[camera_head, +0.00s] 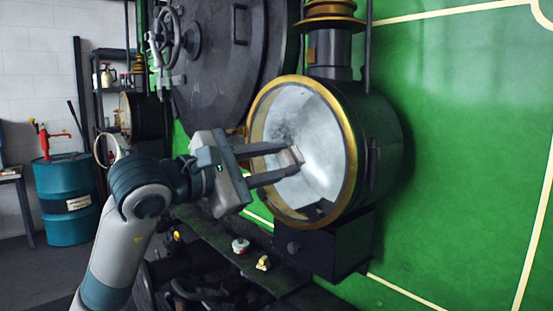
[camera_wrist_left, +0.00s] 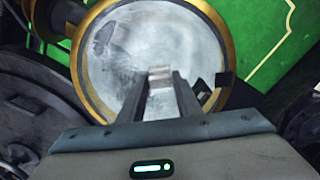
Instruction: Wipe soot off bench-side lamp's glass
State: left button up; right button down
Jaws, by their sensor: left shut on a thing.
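A large round lamp with a brass rim (camera_head: 347,150) and a dark body sits on the green front. Its glass (camera_head: 318,120) is cloudy grey-white, with a darker sooty smudge toward the upper left, which also shows in the left wrist view (camera_wrist_left: 103,40). My left gripper (camera_head: 291,165) is shut on a small pale block-like pad (camera_head: 291,155), also seen in the left wrist view (camera_wrist_left: 160,76). The pad is in front of the glass, below the smudge; I cannot tell if it touches. My right gripper is not in view.
A second brass-rimmed lamp (camera_head: 127,113) is farther back at left. A blue drum (camera_head: 68,195) and shelves (camera_head: 108,75) stand behind at left.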

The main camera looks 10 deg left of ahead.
pick_arm(q)
jog(key=shift+r+p, duration=0.3)
jog(key=shift+r, duration=0.55)
jog(key=w+a, duration=0.1)
jog(key=w+a+b, duration=0.1)
jog(key=a, duration=0.1)
jog(key=shift+w+a, duration=0.15)
jog(key=shift+w, duration=0.15)
dwell(0.5)
jog(key=shift+w+a+b, duration=0.55)
jog(key=shift+w+a, duration=0.75)
jog(key=shift+a, duration=0.3)
